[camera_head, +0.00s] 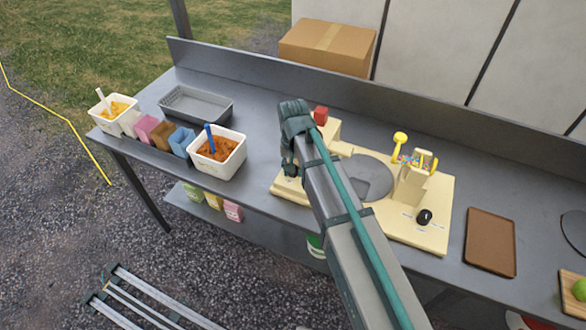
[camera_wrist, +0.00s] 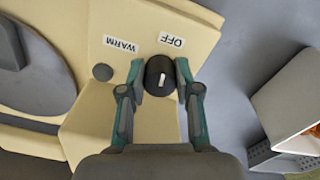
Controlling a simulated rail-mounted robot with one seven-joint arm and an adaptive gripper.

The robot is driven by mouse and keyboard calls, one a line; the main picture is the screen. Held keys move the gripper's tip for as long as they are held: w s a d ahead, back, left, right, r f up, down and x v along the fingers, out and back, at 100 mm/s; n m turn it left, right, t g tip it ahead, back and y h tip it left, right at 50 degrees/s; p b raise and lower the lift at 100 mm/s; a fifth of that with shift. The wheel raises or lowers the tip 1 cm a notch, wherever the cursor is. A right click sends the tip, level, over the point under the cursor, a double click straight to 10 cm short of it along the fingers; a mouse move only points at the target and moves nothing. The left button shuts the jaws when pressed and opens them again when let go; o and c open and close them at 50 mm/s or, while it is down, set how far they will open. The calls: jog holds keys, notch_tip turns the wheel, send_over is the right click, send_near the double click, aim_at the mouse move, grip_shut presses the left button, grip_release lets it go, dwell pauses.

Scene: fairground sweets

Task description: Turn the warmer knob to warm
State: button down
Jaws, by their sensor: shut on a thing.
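The warmer knob (camera_wrist: 158,72) is black with a white pointer line, on the cream machine (camera_wrist: 205,30). An OFF label (camera_wrist: 172,40) and a WARM label (camera_wrist: 120,44) stand beside it, upside down in the wrist view. The pointer line lies roughly in line with OFF rather than WARM. My gripper (camera_wrist: 159,74) has its teal fingers on both sides of the knob, shut on it. In the head view my gripper (camera_head: 290,172) is at the left end of the machine (camera_head: 436,236), and my arm hides the warmer knob.
Another black knob (camera_head: 424,216) sits at the machine's right end. A round grey plate (camera_head: 372,180) is in its middle. A tub of orange food (camera_head: 232,164) with a blue handle stands left of my gripper. A brown board (camera_head: 490,242) lies to the right.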

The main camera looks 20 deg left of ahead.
jog(key=n, duration=0.6)
jog(key=shift+b, duration=0.3)
jog(key=n, duration=0.5)
jog(key=shift+w+d+n, duration=0.1)
jog(key=shift+w+n, duration=0.05)
jog(key=shift+n, duration=0.25)
jog(key=c, duration=0.8)
grip_release()
jog(key=shift+r, duration=0.15)
notch_tip(320, 180, up, 12)
